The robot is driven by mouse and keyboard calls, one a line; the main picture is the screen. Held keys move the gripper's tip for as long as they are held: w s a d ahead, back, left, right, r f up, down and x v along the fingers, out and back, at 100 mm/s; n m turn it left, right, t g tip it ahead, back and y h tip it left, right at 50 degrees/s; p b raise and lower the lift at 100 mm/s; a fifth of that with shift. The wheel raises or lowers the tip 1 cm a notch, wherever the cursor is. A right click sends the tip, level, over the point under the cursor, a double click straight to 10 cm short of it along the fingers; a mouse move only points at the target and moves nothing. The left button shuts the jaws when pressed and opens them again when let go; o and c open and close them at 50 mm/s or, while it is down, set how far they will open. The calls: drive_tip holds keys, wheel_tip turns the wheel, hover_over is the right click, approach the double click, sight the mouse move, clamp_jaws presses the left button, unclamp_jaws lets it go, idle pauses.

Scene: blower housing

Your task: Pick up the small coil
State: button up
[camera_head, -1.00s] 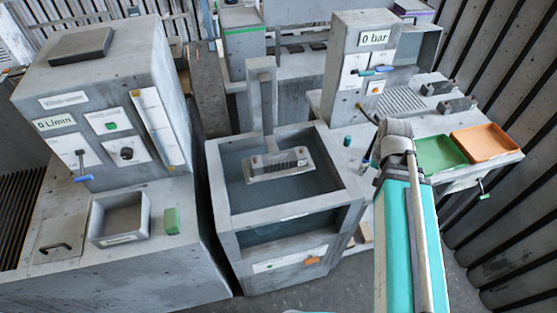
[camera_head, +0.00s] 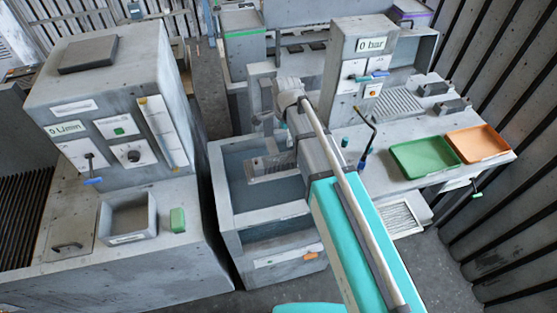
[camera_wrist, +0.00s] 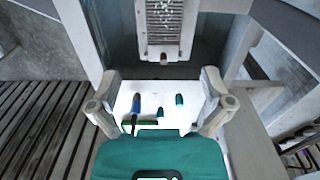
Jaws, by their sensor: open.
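A grey finned block (camera_head: 270,165), which looks like a coil, is in the open grey tank in the head view, partly hidden by my arm. A finned block also shows at the top of the wrist view (camera_wrist: 163,25), beyond my fingertips. I cannot tell whether it is the small coil. My gripper (camera_wrist: 158,100) has its two fingers spread wide in the wrist view, with no object held between them. In the head view my gripper (camera_head: 264,122) is over the far right part of the tank, apart from the block as far as I can see.
The tank (camera_head: 228,222) has raised walls around the block. A tall grey housing with a 0 bar label (camera_head: 345,45) stands behind. Green (camera_head: 425,157) and orange (camera_head: 478,144) trays lie on the right bench. A 0 L/min cabinet (camera_head: 110,90) stands at left.

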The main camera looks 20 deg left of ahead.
sight(279, 159)
drive_tip(key=shift+s+a+r+m, duration=0.1)
drive_tip(key=shift+a+m, duration=0.05)
drive_tip(key=shift+a, duration=0.45)
drive_tip(key=shift+a+r+m, duration=0.1)
drive_tip(key=shift+a+m, duration=0.05)
drive_tip(key=shift+a, duration=0.4)
drive_tip(key=shift+f, duration=0.15)
wheel_tip(279, 159, down, 8)
drive_tip(key=b, duration=0.8)
drive_tip(key=shift+f, duration=0.15)
drive_tip(key=shift+b, duration=0.3)
drive_tip(key=shift+s+d+f+b, duration=0.1)
drive_tip(key=shift+f+b, duration=2.45)
drive_tip(key=shift+f, duration=0.05)
drive_tip(key=c, duration=1.1)
